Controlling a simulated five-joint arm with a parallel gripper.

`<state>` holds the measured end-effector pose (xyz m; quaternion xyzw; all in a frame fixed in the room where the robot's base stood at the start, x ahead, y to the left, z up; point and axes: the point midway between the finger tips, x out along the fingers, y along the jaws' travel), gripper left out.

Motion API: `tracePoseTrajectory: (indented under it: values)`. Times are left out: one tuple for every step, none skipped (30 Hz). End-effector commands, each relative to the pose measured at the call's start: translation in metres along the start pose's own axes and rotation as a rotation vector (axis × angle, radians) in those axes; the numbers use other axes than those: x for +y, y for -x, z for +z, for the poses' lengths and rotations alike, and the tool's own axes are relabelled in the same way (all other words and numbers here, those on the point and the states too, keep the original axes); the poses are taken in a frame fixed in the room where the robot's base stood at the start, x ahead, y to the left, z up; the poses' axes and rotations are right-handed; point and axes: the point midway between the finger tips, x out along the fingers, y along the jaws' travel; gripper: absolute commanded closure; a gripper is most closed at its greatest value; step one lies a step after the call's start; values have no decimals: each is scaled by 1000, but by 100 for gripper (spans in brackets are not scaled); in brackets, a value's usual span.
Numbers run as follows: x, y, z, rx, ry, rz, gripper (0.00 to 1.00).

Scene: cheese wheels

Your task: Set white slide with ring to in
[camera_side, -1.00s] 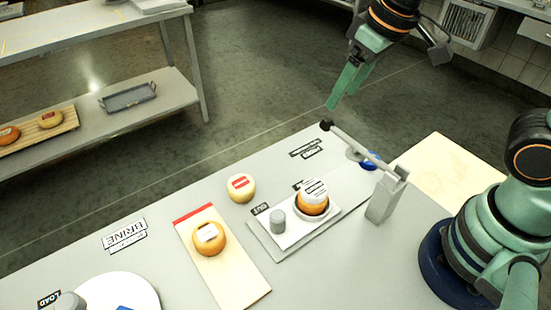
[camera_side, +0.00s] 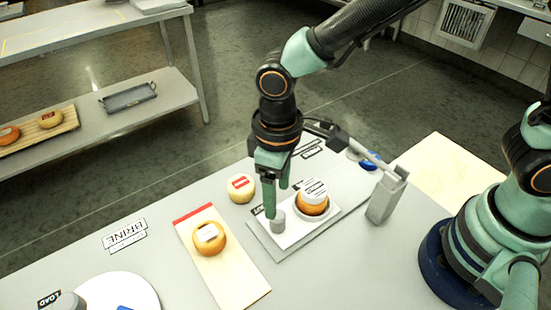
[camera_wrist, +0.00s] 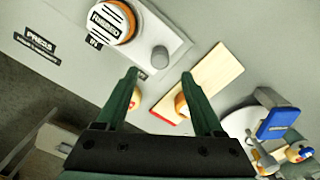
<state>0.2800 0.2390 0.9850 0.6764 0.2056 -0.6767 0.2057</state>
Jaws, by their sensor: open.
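The white slide (camera_side: 295,236) lies on a grey base on the table, with a grey knob (camera_side: 278,226) at its left end and a ring (camera_side: 325,213) at its right. An orange cheese wheel (camera_side: 313,207) with a white label sits in the ring. In the wrist view the slide (camera_wrist: 172,28) shows with the knob (camera_wrist: 160,57) and an "IN" label (camera_wrist: 93,42) beside the ring. My gripper (camera_side: 277,200) is open and points down at the knob. One finger partly overlaps the knob in the side view. In the wrist view the knob appears between and just beyond the fingertips (camera_wrist: 158,74).
A grey post with a lever arm (camera_side: 385,197) stands right of the slide. A cheese with a red label (camera_side: 240,188) stands behind left. A board (camera_side: 234,281) holds another cheese (camera_side: 209,239). A white disc (camera_side: 135,288) is at the front left.

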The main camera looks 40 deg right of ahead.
Motion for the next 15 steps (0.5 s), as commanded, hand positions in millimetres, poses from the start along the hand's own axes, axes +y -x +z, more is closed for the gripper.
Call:
tracePoseTrajectory:
  values:
    - [0, -12, 2, -8, 0, 1, 31]
    - [0, -18, 2, -7, -1, 1, 31]
    - [0, -26, 2, -8, -1, 1, 31]
    - [0, -31, 2, -6, -1, 1, 31]
    - [0, -36, 2, -6, -1, 1, 31]
    - [0, -43, 1, -6, -1, 1, 31]
    - [0, -48, 1, -5, -1, 1, 31]
    - [0, -52, 1, -5, -1, 1, 31]
    - [0, -57, 1, -4, -1, 0, 31]
    - [0, -60, 1, -3, -1, 0, 31]
    - [0, -63, 1, -3, -1, 0, 31]
    - [0, -66, 1, -2, -1, 0, 31]
    - [0, -68, 1, -2, -1, 0, 31]
    - [0, -70, 1, -2, -1, 0, 31]
    - [0, -72, 1, -1, -1, 0, 31]
